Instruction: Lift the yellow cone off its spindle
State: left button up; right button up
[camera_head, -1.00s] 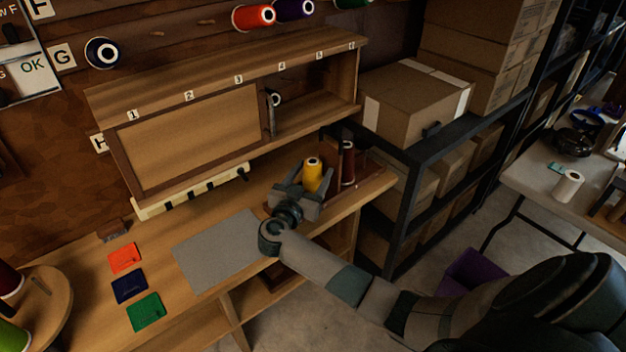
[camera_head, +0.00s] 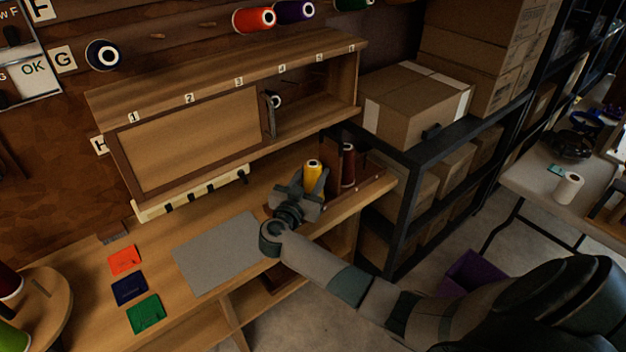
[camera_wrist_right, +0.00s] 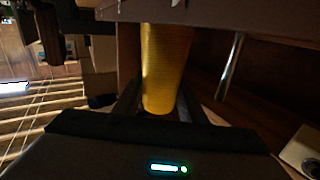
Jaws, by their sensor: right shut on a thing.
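The yellow cone (camera_head: 313,171) stands at the right end of the wooden bench, in front of a small wooden holder. My right gripper (camera_head: 311,184) is shut on the cone, with a finger on each side. In the right wrist view the yellow cone (camera_wrist_right: 165,70) fills the space between the dark fingers (camera_wrist_right: 158,103). The spindle under the cone is hidden, so I cannot tell how far the cone sits on it. My left gripper is not in view.
A dark red cone (camera_head: 348,166) stands just right of the yellow one. A grey mat (camera_head: 219,252) and red, blue and green cards (camera_head: 145,312) lie to the left. A wooden shelf unit (camera_head: 190,140) rises behind. A black rack (camera_head: 408,210) with boxes stands at right.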

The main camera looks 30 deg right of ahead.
jog(key=shift+r, duration=0.1)
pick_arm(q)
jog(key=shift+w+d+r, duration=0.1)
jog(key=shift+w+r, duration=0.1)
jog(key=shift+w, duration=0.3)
pick_arm(e)
notch_tip(320, 180, up, 18)
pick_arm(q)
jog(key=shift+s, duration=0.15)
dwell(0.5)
